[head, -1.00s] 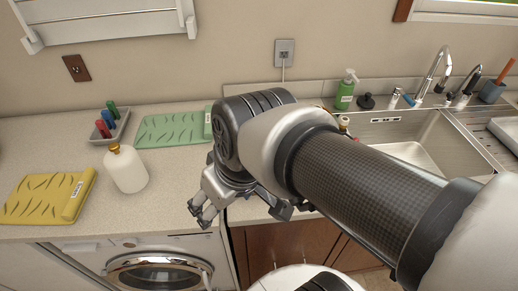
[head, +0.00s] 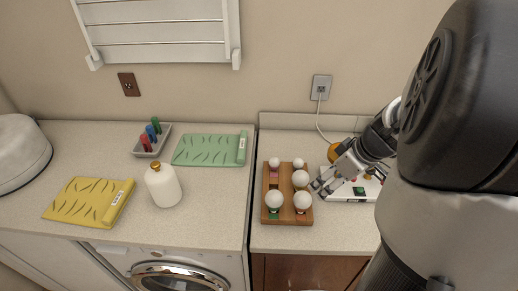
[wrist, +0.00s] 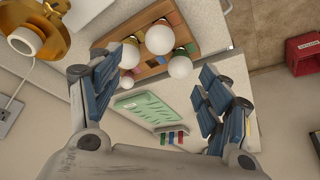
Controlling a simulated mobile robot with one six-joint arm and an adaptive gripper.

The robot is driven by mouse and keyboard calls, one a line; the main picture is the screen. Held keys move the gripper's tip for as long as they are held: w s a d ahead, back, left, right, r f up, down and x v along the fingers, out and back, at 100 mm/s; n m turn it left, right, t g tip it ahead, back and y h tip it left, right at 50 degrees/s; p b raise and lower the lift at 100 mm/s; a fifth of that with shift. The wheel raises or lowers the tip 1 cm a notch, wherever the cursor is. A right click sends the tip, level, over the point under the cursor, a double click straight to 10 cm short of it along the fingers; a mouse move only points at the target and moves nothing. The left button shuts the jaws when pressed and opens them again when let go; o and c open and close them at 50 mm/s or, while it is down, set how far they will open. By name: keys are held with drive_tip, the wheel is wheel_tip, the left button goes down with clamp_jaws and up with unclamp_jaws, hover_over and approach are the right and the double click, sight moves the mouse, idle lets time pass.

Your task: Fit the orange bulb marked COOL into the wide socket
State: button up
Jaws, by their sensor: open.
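Several white round bulbs of two sizes stand in a wooden rack (head: 287,218), also in the wrist view (wrist: 140,72). Coloured patches show beside them; the front right bulb (head: 302,201) has an orange one under it. I cannot read any marking, COOL included. A white board (head: 348,196) with a green part stands right of the rack; its edge shows in the wrist view (wrist: 88,12). My arm hides much of it, and I cannot make out the wide socket. My gripper (head: 316,187) is open and empty at the rack's right side, its fingers apart in the wrist view (wrist: 153,84).
A gold lamp-like thing (wrist: 40,28) stands behind the board, near the cord and wall outlet (head: 321,87). Left are a white bottle (head: 162,186), a green mat (head: 208,150), a yellow mat (head: 85,202) and a tray of coloured markers (head: 152,143). Counter before the rack is clear.

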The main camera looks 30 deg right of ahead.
sight(306, 197)
drive_tip(key=b+x, duration=0.2)
drive_tip(key=x, duration=0.8)
drive_tip(key=shift+w+a+f+b, duration=0.1)
drive_tip(key=shift+f+b, duration=0.2)
drive_tip(key=shift+b, duration=0.1)
drive_tip(key=shift+b+x, duration=0.8)
drive_tip(key=shift+x, duration=2.35)
drive_tip(key=shift+w+r, duration=0.1)
drive_tip(key=shift+w, duration=0.1)
drive_tip(key=shift+c, duration=0.3)
drive_tip(key=c, duration=1.1)
drive_tip(key=shift+r, duration=0.15)
drive_tip(key=shift+c, duration=0.2)
